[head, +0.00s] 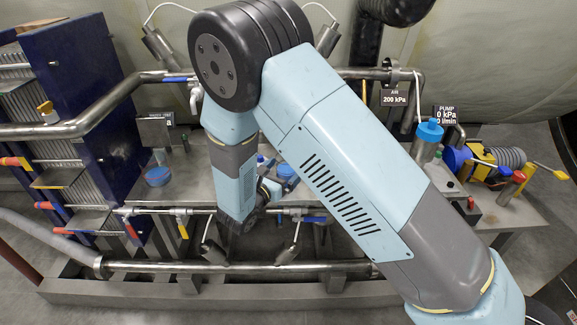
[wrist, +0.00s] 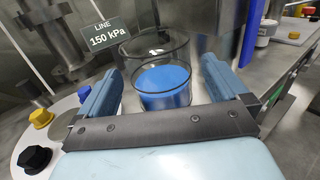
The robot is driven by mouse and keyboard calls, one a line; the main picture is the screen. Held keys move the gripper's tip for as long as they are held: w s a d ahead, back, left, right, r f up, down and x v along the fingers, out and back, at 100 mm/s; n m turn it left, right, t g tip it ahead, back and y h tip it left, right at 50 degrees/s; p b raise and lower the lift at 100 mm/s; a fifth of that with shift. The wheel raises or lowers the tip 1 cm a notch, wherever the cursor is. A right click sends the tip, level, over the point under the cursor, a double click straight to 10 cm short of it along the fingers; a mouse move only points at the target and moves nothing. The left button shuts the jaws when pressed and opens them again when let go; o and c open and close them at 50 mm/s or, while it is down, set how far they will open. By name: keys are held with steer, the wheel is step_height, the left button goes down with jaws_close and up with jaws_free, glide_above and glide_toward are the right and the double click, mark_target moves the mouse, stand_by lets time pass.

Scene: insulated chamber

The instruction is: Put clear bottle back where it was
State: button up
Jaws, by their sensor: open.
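A clear see-through cylinder (wrist: 166,45) with a blue part low inside it, which looks like the clear bottle, stands upright between the fingers in the wrist view. My gripper (wrist: 163,70) is open, with one finger on each side of it; I cannot tell whether either finger touches it. In the head view my arm covers most of the gripper and the bottle. Blue parts (head: 286,171) show beside the wrist there, but I cannot tell whether they belong to the bottle.
A sign reading LINE 150 kPa (wrist: 107,34) stands behind the cylinder. Yellow (wrist: 41,117) and black (wrist: 35,158) knobs are at left. Pipes run along the bench front.

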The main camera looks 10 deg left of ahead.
steer(key=v, duration=0.8)
steer(key=shift+s, duration=0.2)
steer(key=shift+a+r, duration=0.1)
